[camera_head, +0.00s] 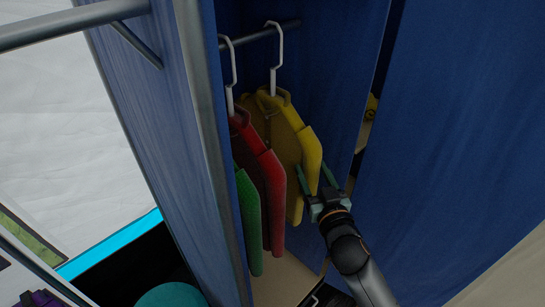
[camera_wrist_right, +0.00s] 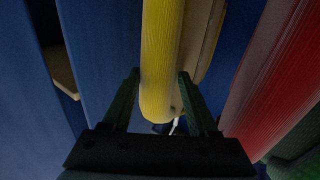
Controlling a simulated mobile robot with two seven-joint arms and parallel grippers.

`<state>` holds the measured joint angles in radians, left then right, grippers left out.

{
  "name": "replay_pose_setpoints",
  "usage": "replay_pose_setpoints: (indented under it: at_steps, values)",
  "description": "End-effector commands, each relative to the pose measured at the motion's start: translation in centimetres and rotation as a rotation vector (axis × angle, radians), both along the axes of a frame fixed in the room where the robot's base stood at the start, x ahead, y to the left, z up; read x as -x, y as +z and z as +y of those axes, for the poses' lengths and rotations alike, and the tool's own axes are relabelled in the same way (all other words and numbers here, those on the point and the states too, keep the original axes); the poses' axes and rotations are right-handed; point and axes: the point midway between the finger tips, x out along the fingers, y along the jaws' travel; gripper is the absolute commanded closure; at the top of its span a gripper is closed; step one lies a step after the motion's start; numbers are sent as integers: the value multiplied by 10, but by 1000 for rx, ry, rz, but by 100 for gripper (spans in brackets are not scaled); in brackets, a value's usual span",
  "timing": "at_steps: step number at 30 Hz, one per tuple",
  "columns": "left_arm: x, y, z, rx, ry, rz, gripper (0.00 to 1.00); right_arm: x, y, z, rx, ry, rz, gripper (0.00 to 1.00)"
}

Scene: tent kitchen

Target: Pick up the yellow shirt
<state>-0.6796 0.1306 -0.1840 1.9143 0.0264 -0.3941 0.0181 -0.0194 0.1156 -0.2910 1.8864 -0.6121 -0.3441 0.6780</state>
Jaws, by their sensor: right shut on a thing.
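The yellow shirt (camera_head: 307,150) hangs on a white hanger (camera_head: 274,62) from a metal rail (camera_head: 262,33) inside a blue fabric wardrobe. My right gripper (camera_head: 316,180) is at the yellow shirt's right sleeve, near its lower part. In the right wrist view, the fingers of my right gripper (camera_wrist_right: 158,92) stand on both sides of the yellow sleeve (camera_wrist_right: 160,50), shut on it. The shirt still hangs upright on its hanger. My left gripper is not in view.
A red shirt (camera_head: 266,165) and a green shirt (camera_head: 248,210) hang close to the left of the yellow one. Blue fabric walls (camera_head: 460,110) stand on both sides. A metal post (camera_head: 205,120) runs along the wardrobe's left front edge.

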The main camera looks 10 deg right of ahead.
Motion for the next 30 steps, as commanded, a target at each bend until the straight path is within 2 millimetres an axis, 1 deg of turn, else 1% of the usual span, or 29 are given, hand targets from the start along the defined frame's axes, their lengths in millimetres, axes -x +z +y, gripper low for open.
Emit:
replay_pose_setpoints:
  at_steps: [1,2,12,30]
  values:
    - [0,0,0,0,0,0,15,0,0,0,0,0,-1,59]
    - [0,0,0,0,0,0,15,0,0,0,0,0,-1,62]
    - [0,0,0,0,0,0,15,0,1,0,0,0,-1,100]
    - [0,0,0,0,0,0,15,0,3,0,-2,1,-6,100]
